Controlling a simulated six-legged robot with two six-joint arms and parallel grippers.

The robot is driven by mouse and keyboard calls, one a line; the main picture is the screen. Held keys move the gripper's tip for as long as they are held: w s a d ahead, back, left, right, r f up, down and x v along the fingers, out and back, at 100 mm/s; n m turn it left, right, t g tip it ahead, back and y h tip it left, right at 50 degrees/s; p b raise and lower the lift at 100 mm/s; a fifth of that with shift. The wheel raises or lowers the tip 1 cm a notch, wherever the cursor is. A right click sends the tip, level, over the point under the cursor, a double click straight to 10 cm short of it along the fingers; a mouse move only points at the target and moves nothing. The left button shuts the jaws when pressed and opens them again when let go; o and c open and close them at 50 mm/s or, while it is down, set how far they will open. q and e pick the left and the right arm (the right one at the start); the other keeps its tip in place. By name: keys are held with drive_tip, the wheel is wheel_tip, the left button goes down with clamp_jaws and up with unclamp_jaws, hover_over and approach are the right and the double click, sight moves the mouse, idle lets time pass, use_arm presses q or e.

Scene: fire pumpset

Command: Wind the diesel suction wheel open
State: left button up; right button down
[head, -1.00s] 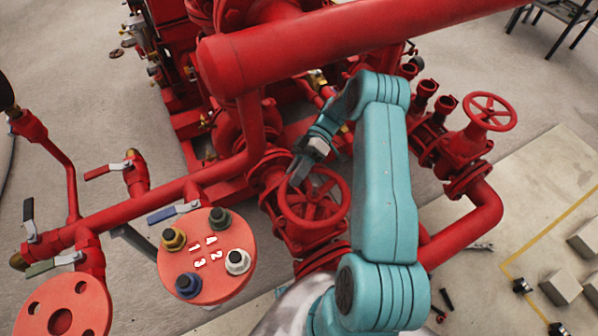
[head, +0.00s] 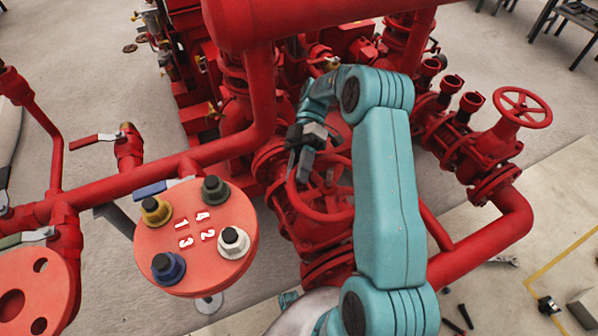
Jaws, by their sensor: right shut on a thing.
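A red handwheel (head: 330,214) sits on a red valve in the middle of the head view, partly hidden behind my teal right arm. My right gripper (head: 302,172) reaches down to the left side of this wheel and is shut on its rim. The far right part of the wheel is covered by my arm. A second red handwheel (head: 523,125) stands free on another valve at the right. No label shows which one is the diesel suction wheel. My left gripper is not in view.
A thick red pipe (head: 300,18) crosses above the held wheel. A round flange plate (head: 180,262) with several coloured plugs, marked 1 to 4, is to the left. Lever valves (head: 97,140) line the left pipe.

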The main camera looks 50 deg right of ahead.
drive_tip(key=shift+a+f, duration=0.15)
drive_tip(key=shift+f, duration=0.1)
drive_tip(key=c, duration=1)
unclamp_jaws()
drive_tip(key=shift+r, duration=0.1)
drive_tip(key=shift+r, duration=0.1)
